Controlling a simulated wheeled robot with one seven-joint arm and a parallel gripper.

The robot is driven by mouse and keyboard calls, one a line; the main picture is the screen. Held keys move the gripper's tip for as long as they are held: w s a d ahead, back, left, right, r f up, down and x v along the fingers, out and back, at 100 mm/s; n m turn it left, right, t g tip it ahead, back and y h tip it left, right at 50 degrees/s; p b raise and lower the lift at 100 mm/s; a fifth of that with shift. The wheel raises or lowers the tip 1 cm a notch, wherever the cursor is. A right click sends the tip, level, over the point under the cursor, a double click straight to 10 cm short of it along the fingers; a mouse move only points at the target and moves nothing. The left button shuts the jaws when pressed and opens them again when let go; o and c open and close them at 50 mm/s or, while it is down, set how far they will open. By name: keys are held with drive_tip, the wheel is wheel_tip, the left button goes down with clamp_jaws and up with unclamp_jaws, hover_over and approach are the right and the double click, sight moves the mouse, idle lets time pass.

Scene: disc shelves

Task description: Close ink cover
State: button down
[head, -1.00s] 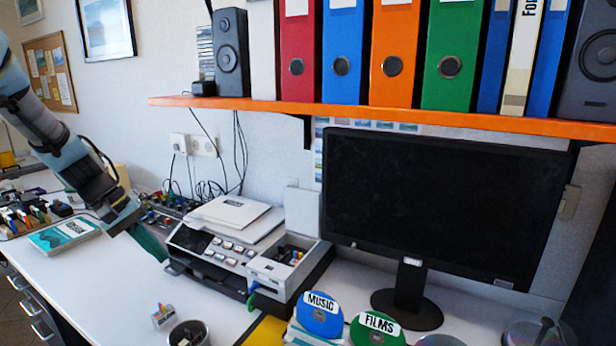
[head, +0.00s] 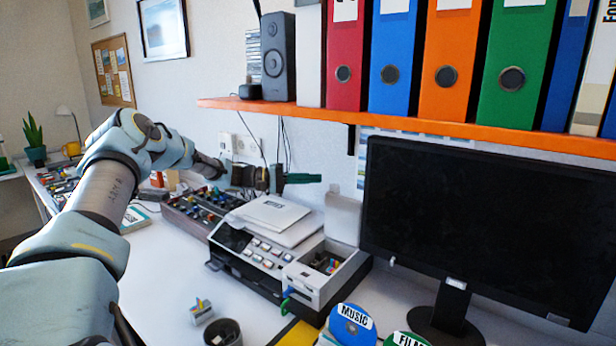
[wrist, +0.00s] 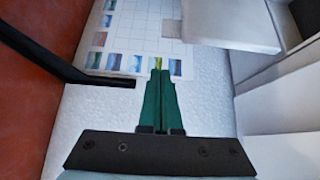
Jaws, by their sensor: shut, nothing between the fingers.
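A white and black printer (head: 265,245) stands on the desk against the wall. Its ink bay (head: 327,262) on the right is open, with coloured cartridges showing inside. The pale ink cover (head: 343,215) stands raised at the back of that bay. My gripper (head: 318,178) has green fingers, shut and empty. It is in the air above the back of the printer, pointing right, to the left of the cover and higher. In the wrist view, the shut fingers (wrist: 158,72) point toward picture cards on the wall. A pale panel (wrist: 235,25), probably the cover, is to their right.
An orange shelf (head: 420,140) with binders and a speaker (head: 275,57) hangs above. A black monitor (head: 470,230) stands right of the printer. A parts tray (head: 195,212) is to its left. Discs (head: 352,325) and a pen cup (head: 222,332) are in front.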

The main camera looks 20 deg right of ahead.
drive_tip(key=s+p, duration=0.1)
drive_tip(key=s+d+p, duration=0.1)
drive_tip(key=s+p, duration=0.1)
drive_tip(key=s+d+p, duration=0.1)
drive_tip(key=p, duration=0.1)
drive_tip(key=shift+s+d, duration=0.1)
drive_tip(key=shift+s, duration=0.05)
drive_tip(key=shift+f, duration=0.1)
idle(0.4)
